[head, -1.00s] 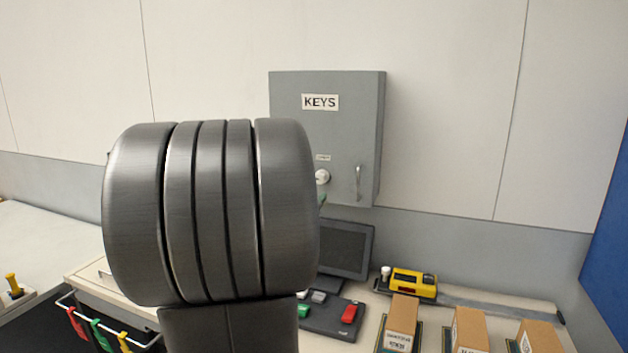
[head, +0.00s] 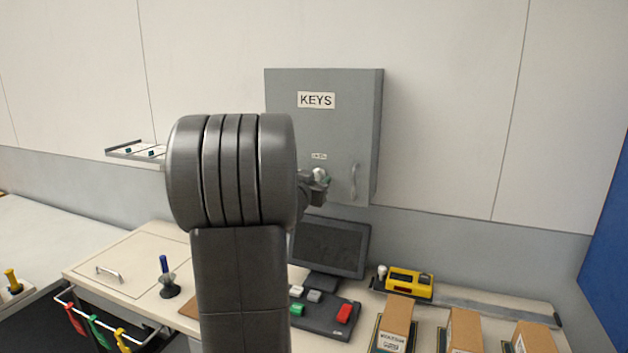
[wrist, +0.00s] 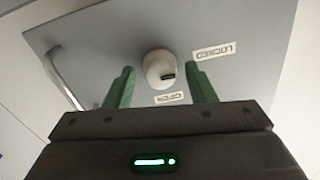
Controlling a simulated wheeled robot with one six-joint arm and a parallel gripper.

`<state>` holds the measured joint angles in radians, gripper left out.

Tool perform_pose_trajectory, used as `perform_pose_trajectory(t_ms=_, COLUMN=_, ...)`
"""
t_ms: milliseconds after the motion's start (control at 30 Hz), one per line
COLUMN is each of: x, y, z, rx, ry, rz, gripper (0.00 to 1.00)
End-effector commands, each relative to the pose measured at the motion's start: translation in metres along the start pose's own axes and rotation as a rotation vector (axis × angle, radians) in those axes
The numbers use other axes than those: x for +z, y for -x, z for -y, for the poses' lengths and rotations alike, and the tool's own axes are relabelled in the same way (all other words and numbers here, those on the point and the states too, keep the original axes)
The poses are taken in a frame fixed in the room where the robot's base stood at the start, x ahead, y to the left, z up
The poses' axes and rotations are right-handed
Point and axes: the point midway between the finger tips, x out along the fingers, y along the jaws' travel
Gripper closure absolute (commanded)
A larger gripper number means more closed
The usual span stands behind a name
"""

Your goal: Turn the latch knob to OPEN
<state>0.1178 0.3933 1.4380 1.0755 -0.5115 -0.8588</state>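The grey key cabinet (head: 285,90) hangs on the wall with a KEYS label. Its round white latch knob (wrist: 155,60) shows in the wrist view, and partly in the head view (head: 319,173) behind my gripper (head: 321,184). In the wrist view, which is upside down, my gripper (wrist: 160,78) is open, its green fingers on either side of the knob; I cannot tell if they touch it. The OPEN label (wrist: 169,98) is below the knob and the LOCKED label (wrist: 215,51) to its upper right. A dark mark sits on the knob's lower right.
The cabinet handle (head: 354,183) is right of the knob. Below are a monitor (head: 330,247), a button panel (head: 325,314), a yellow device (head: 405,283) and cartons (head: 465,330). A small shelf (head: 122,150) is on the wall at left. A blue-topped joystick (head: 165,275) stands on the counter.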

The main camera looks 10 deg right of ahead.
Motion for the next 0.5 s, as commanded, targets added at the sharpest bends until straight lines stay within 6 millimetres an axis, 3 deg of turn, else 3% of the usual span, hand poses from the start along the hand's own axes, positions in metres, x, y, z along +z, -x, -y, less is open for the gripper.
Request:
perform_pose_trajectory(t_ms=33, x=0.0, y=0.0001, z=0.0, rx=0.0, ry=0.0, rz=0.0, gripper=0.59)
perform_pose_trajectory(t_ms=200, x=-0.0001, y=0.0002, z=0.0002, rx=0.0, ry=0.0, rz=0.0, gripper=0.93)
perform_pose_trajectory(t_ms=500, x=-0.0005, y=0.0001, z=0.0003, rx=-0.001, ry=-0.009, rz=-0.001, gripper=0.93)
